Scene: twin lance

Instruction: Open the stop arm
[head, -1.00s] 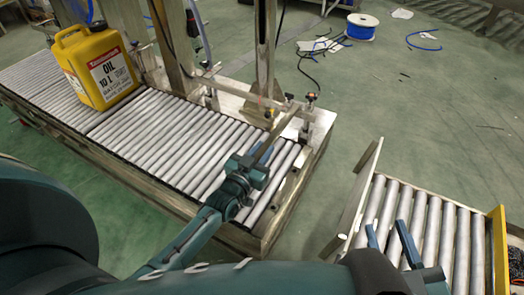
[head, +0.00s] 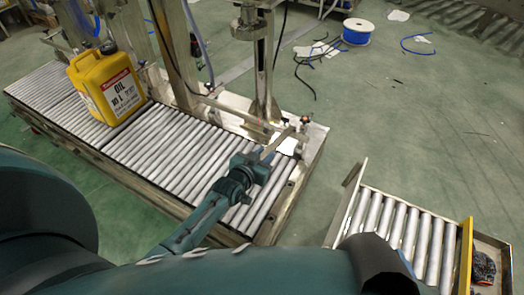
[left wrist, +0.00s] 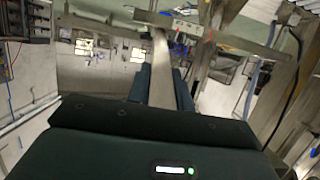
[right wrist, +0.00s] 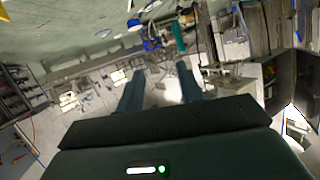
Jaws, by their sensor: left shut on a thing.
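The stop arm (head: 279,143) is a flat metal bar. It reaches from a post with a red knob (head: 305,119) at the far right corner of the long conveyor out over the rollers. My left gripper (head: 262,160) is shut on its free end. In the left wrist view the bar (left wrist: 161,75) runs away between the two fingers (left wrist: 160,88). The yellow oil can (head: 106,85) stands upright on the rollers at the far left, well apart from the bar. My right gripper (right wrist: 158,90) is open and empty in the right wrist view; my own arm hides it in the head view.
The long roller conveyor (head: 160,140) has bare rollers between the can and the bar. A metal column (head: 262,75) stands behind the bar. A second roller conveyor (head: 400,225) with a yellow end plate (head: 464,255) is at the right, across a floor gap. A blue cable spool (head: 357,31) lies beyond.

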